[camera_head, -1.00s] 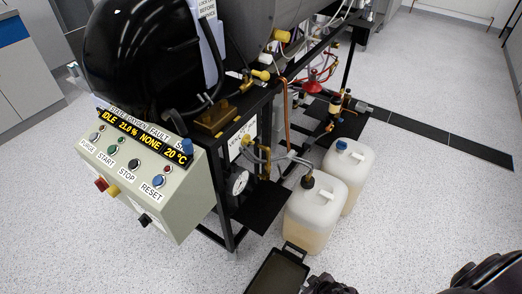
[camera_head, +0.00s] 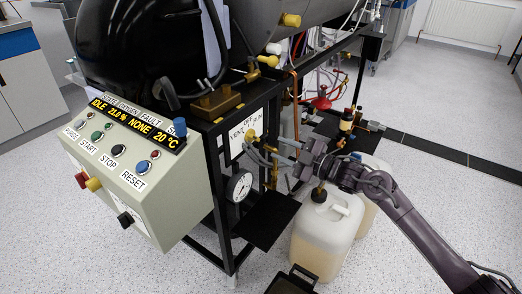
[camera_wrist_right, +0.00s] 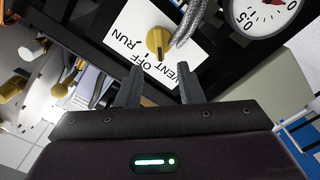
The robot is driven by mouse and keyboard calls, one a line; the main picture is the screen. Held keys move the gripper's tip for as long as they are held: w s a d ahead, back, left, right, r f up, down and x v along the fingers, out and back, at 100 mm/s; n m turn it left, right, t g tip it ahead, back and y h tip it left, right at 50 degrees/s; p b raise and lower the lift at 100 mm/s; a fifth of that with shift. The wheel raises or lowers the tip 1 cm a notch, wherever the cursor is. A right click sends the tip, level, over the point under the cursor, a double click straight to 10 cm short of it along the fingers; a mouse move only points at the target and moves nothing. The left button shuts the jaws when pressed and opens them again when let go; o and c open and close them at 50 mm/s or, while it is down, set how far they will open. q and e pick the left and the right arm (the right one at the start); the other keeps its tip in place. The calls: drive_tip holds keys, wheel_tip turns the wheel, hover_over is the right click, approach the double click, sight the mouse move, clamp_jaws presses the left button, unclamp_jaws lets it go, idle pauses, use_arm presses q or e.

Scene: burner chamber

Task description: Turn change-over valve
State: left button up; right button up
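The change-over valve's yellow knob (camera_head: 250,135) stands on a white plate (camera_head: 237,140) lettered VENT, OFF and RUN, on the black frame. My right gripper (camera_head: 279,148) reaches toward the plate from the right. In the wrist view its two fingers (camera_wrist_right: 159,75) are apart with nothing between them, and I see no contact with the knob. My left gripper is not in view.
A braided hose (camera_wrist_right: 187,25) runs right beside the knob. A pressure gauge (camera_head: 239,186) sits below the plate. The control box (camera_head: 130,150) stands at left. A plastic canister (camera_head: 325,235) stands under my right arm. Open floor lies at right.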

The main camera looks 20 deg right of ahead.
sight(256, 138)
drive_tip(key=x, duration=0.7)
drive_tip(key=shift+w+a+b, duration=0.25)
drive_tip(key=shift+w+b, duration=0.05)
drive_tip(key=shift+b, duration=0.1)
drive_tip(key=shift+c, duration=0.3)
clamp_jaws()
